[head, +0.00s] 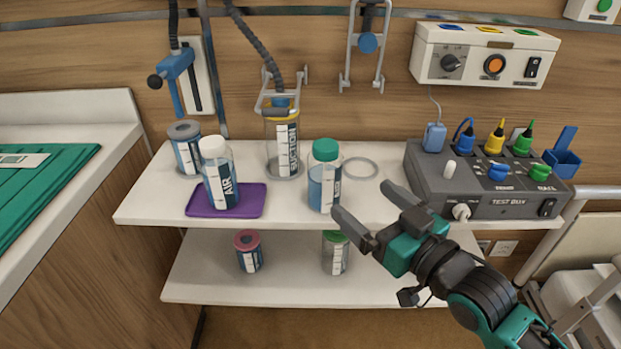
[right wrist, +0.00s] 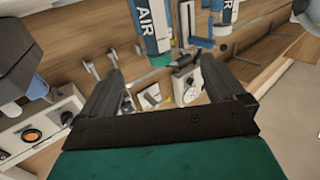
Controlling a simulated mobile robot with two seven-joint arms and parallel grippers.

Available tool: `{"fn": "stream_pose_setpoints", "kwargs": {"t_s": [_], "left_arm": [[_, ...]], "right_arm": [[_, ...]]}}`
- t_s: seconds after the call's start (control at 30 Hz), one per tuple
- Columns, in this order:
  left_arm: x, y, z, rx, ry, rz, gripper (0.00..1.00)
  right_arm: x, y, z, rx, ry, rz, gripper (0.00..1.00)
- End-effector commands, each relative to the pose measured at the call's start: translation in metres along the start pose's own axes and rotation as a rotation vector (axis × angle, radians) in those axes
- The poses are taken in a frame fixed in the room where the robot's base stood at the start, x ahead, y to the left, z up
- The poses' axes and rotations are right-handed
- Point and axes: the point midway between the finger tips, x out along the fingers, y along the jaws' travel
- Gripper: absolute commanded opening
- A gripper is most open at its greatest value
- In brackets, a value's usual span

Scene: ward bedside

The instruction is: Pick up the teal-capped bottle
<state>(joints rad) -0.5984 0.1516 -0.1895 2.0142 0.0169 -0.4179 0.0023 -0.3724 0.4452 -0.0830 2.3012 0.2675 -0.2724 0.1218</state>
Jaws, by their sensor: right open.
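The teal-capped bottle (head: 323,187) stands upright on the upper white shelf, near its front edge. It is clear with blue contents and a white scale strip. In the right wrist view a bottle with a teal cap (right wrist: 160,60) and an AIR label shows at the top, beyond the fingers. My right gripper (head: 364,200) is open and empty in the head view. Its fingers point left toward the bottle, in front and to its right. One fingertip shows close to the bottle's lower right; whether they touch is unclear. My left gripper is not in view.
Left of it, a white-capped AIR bottle (head: 222,182) stands on a purple tray (head: 252,203). A grey-capped jar (head: 185,147) and a suction bottle (head: 283,145) stand behind. A grey test box (head: 480,192) is at right. The lower shelf (head: 200,285) holds two jars.

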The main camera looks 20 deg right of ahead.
Motion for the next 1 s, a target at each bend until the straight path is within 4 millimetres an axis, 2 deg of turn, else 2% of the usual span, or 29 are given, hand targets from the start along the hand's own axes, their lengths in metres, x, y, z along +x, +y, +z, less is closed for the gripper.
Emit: {"fn": "stream_pose_setpoints", "kwargs": {"t_s": [0.43,0.77,1.0], "left_arm": [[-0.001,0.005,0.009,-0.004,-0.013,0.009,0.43],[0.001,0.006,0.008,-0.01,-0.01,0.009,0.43],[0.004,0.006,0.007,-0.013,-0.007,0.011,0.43]], "right_arm": [[0.06,0.001,-0.001,0.001,0.005,0.0,0.97],[0.082,0.001,0.001,0.0,0.003,0.0,0.97],[0.114,0.005,0.007,0.0,0.004,0.0,0.97]]}}
